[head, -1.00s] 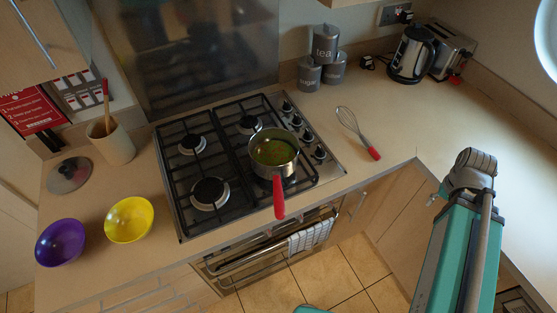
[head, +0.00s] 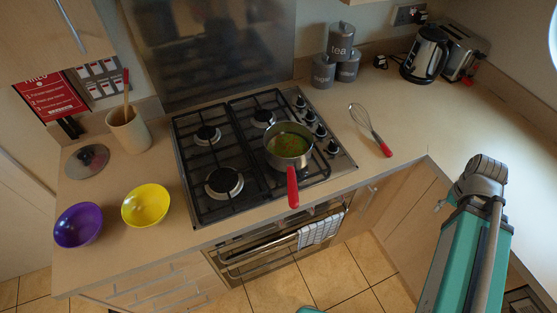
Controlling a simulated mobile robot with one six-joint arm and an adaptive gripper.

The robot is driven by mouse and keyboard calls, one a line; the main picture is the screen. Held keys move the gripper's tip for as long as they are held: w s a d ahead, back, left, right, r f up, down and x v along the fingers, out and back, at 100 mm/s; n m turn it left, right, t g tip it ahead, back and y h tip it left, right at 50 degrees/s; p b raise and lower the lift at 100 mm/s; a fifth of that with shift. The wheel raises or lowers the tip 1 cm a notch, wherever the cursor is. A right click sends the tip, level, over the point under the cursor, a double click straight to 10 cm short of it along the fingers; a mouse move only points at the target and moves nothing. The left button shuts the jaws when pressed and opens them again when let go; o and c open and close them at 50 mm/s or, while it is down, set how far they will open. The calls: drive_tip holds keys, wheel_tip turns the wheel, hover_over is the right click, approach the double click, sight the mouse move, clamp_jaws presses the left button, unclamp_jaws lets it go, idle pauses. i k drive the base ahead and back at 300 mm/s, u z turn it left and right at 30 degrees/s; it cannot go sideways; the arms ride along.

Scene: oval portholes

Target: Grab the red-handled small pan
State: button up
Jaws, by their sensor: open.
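The small pan (head: 289,148) stands on the front right burner of the gas hob. It is a steel-coloured pan with something green and orange inside. Its red handle (head: 293,188) points toward the front of the counter and reaches past the hob's front edge. Nothing is touching the pan. My gripper is not in view. Only a teal and grey part of my arm shows at the right, well apart from the pan.
The black hob grate (head: 208,160) surrounds the pan. A red-handled whisk (head: 370,130) lies right of the hob. Purple (head: 78,225) and yellow (head: 145,205) bowls sit left. Grey canisters (head: 341,55) and a kettle (head: 425,55) stand at the back. A towel (head: 320,230) hangs below the hob.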

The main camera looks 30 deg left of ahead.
sight(288, 144)
drive_tip(key=k, duration=1.9)
drive_tip(key=u, duration=1.25)
drive_tip(key=i, duration=1.05)
